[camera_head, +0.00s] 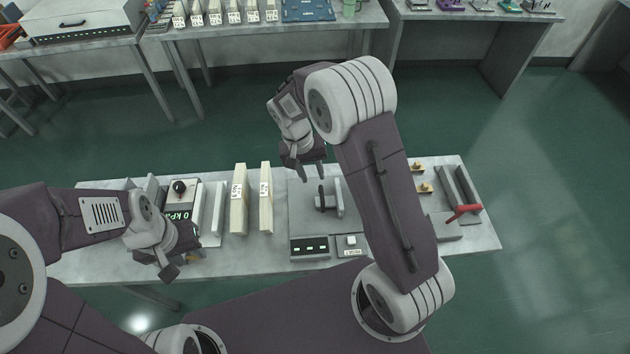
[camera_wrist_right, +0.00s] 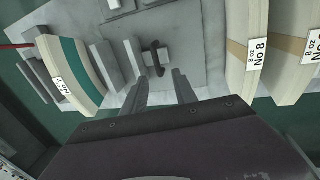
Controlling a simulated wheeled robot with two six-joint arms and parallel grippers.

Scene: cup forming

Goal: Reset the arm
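My right gripper (camera_head: 308,172) hangs over the far edge of the workbench, and its two fingers are apart with nothing between them. In the right wrist view the open fingers (camera_wrist_right: 158,88) point toward a grey fixture with a dark handle (camera_wrist_right: 155,58), apart from it as far as I can tell. The same fixture (camera_head: 329,198) stands on a grey plate in the head view. My left gripper (camera_head: 178,262) is low over the bench's near left edge, beside a small control box (camera_head: 181,196). Its finger gap is not clear.
Cream blocks (camera_head: 239,200) stand left of the fixture. A cream block with a green stripe (camera_wrist_right: 80,72) shows in the right wrist view. A display box (camera_head: 310,248) sits at the near edge and a red-handled tool (camera_head: 463,212) at the right. Green floor separates the back tables.

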